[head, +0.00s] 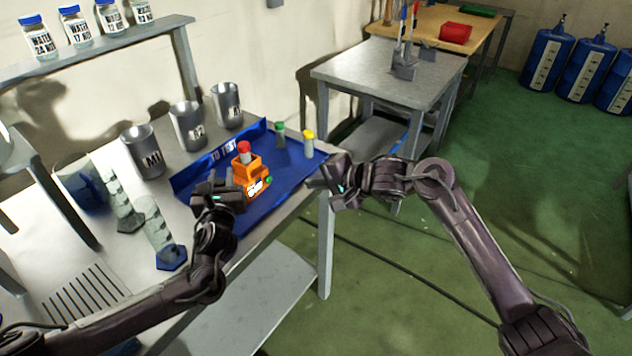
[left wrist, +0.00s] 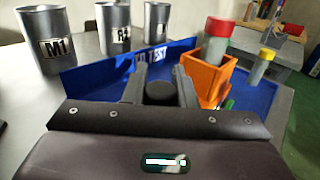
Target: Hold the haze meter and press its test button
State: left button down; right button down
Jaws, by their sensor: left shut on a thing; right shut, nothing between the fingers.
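The orange haze meter (head: 254,169) stands in the blue tray marked TO TEST, a red-capped vial (head: 244,152) in its top. A green button (head: 268,181) and a small display show on its front. In the left wrist view the meter (left wrist: 207,79) is right of the fingers. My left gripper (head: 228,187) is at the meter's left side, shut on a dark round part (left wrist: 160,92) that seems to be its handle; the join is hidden. My right gripper (head: 325,184) is shut and empty, right of the meter near the table edge, apart from it.
The blue tray (head: 205,168) also holds a green-capped vial (head: 280,134) and a yellow-capped vial (head: 308,143). Metal cups, one marked M1 (head: 144,152), stand behind it. Clear cylinders (head: 160,232) stand left of my left arm. Open floor lies right of the table.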

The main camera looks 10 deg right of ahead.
pick_arm(q)
jog(key=shift+a, duration=0.1)
dwell(0.3)
jog(key=c, duration=1.1)
grip_release()
jog(key=shift+s, duration=0.1)
jog(key=s, duration=1.1)
jog(key=shift+s+d, duration=0.4)
jog(key=o, duration=0.5)
